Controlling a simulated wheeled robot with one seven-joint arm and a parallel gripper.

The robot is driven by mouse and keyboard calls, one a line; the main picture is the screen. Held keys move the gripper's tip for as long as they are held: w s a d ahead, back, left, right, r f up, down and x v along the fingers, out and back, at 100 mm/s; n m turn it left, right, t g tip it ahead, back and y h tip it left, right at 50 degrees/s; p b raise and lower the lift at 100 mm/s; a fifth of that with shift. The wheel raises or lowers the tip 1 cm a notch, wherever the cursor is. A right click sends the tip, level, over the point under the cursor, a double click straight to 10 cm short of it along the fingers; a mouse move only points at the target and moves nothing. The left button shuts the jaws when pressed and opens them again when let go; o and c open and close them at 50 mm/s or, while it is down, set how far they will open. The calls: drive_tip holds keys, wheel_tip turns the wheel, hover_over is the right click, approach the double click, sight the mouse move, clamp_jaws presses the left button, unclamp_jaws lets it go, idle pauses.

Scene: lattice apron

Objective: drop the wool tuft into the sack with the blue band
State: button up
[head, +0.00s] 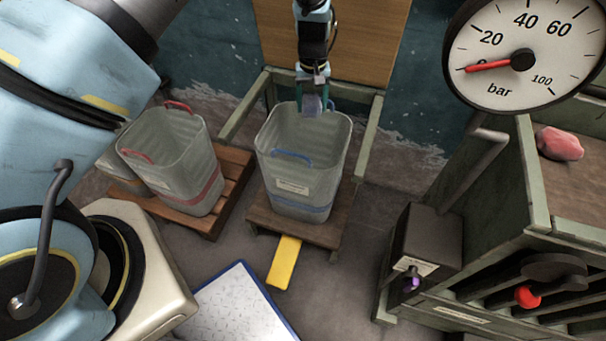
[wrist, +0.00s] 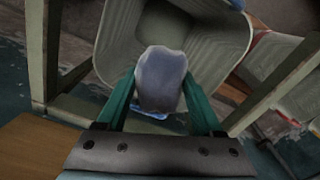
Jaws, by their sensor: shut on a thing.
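The sack with the blue band (head: 291,185) stands upright on a wooden pallet in the middle of the head view. It is open at the top, with blue handles. My gripper (head: 313,103) is at its far rim, over the mouth. It is shut on the wool tuft (wrist: 160,80), a grey-blue lump between the green fingers in the wrist view. The tuft (head: 311,104) looks small in the head view. Below it in the wrist view is the sack's open inside (wrist: 210,45). I cannot tell the tuft's exact height relative to the rim.
A similar sack with a red band (head: 180,170) stands on a pallet (head: 232,175) to the left. A green frame (head: 368,135) surrounds the far side of the blue-banded sack. A pressure gauge (head: 500,75) and a green bench with a pink lump (head: 559,144) are at right.

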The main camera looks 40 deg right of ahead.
wheel_tip(320, 180, down, 5)
drive_tip(key=b, duration=0.2)
drive_tip(key=shift+b, duration=0.35)
drive_tip(key=o, duration=1.3)
drive_tip(key=shift+o, duration=0.2)
drive_tip(key=shift+r, duration=0.1)
wheel_tip(320, 180, up, 11)
drive_tip(key=shift+f+b, duration=0.15)
drive_tip(key=shift+b, duration=0.6)
